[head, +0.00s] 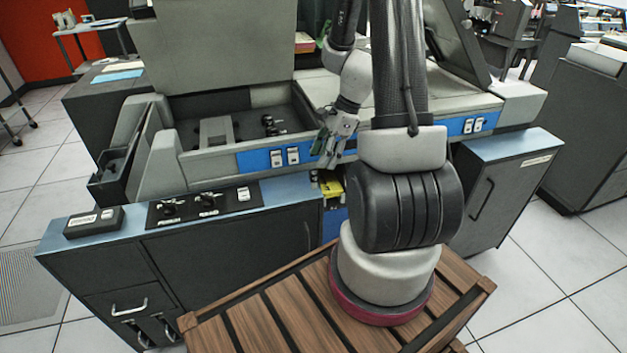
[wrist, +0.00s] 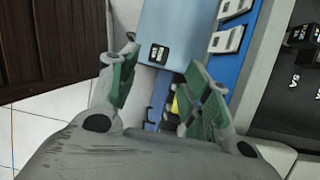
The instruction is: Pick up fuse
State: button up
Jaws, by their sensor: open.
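My gripper (head: 326,152) is open and points down in front of the grey machine, over the blue-topped counter edge. In the wrist view its two green-padded fingers (wrist: 160,66) stand apart with nothing held between them. A small black block with a pale mark (wrist: 158,53) lies on the blue top between the fingertips. It may be the fuse, but I cannot tell for sure. A yellow piece (head: 332,188) shows just below the gripper at the counter's front, and it is partly hidden behind the right finger in the wrist view (wrist: 174,106).
The grey machine's blue strip with white switches (head: 285,157) is close beside the gripper. A black control panel (head: 205,206) and a dark box (head: 94,222) sit on the counter to the left. The wooden slatted platform (head: 262,318) is in front. Tiled floor is clear at right.

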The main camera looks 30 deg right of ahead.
aim_at(315, 172)
jog(key=x, duration=0.7)
jog(key=shift+s+a+r, duration=0.1)
jog(key=shift+a+r, duration=0.05)
jog(key=shift+a, duration=0.15)
jog(key=c, duration=1)
